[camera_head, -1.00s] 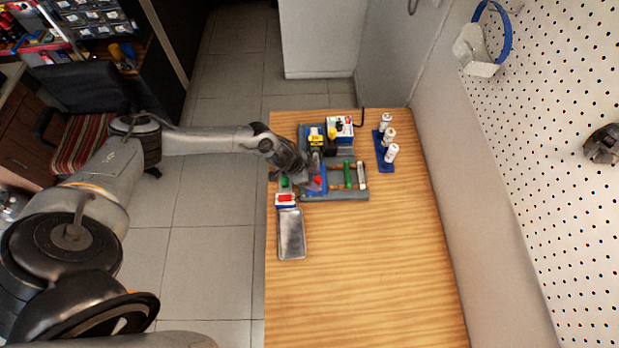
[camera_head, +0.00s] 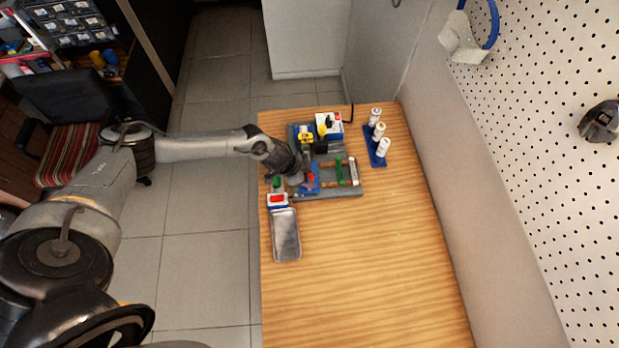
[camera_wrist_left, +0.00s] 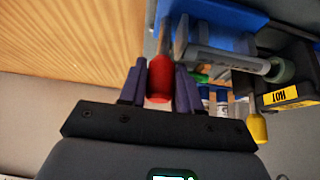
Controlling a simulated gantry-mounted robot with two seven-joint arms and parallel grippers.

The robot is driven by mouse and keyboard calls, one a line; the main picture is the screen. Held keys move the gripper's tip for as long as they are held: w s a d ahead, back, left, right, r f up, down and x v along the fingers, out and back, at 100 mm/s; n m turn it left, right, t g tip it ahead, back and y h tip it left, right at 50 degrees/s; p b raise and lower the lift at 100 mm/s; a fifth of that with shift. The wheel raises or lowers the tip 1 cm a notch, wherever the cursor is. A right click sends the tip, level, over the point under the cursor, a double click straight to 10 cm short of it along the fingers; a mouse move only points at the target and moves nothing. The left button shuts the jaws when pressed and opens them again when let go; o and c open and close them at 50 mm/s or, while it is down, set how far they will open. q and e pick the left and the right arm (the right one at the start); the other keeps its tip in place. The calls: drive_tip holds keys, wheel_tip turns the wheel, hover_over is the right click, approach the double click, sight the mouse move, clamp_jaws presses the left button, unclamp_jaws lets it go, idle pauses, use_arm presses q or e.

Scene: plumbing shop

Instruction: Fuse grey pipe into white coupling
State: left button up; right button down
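In the left wrist view a light grey pipe (camera_wrist_left: 236,62) lies beside a blue block (camera_wrist_left: 225,14), with a rounded grey-green end at its right. I cannot tell whether that end is the coupling. My left gripper (camera_wrist_left: 160,75) has its purple fingers close against both sides of a red handle (camera_wrist_left: 160,82), and looks shut on it. In the head view my left gripper (camera_head: 296,180) is low over the left edge of a grey base plate (camera_head: 340,193); grip contact is hidden there. A black tool marked HOT (camera_wrist_left: 290,95) is at the right of the wrist view. My right gripper is not in view.
White upright cylinders stand on a blue rack (camera_head: 374,157) right of the plate. A yellow handle (camera_wrist_left: 256,127) is near the HOT tool. A metal tray (camera_head: 286,235) and a red-and-white box (camera_head: 278,200) are at front left. The front and right tabletop (camera_head: 365,270) is clear.

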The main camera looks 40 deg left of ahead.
use_arm(q)
drive_tip(key=shift+c, duration=0.4)
drive_tip(key=shift+w+a, duration=0.15)
drive_tip(key=shift+w+a+b, duration=0.5)
drive_tip(key=shift+w+a, duration=0.3)
drive_tip(key=shift+a, duration=0.2)
drive_tip(key=shift+a+f, duration=0.15)
drive_tip(key=shift+a, duration=0.05)
drive_tip(key=shift+w, duration=0.1)
idle(4.0)
idle(0.6)
idle(0.7)
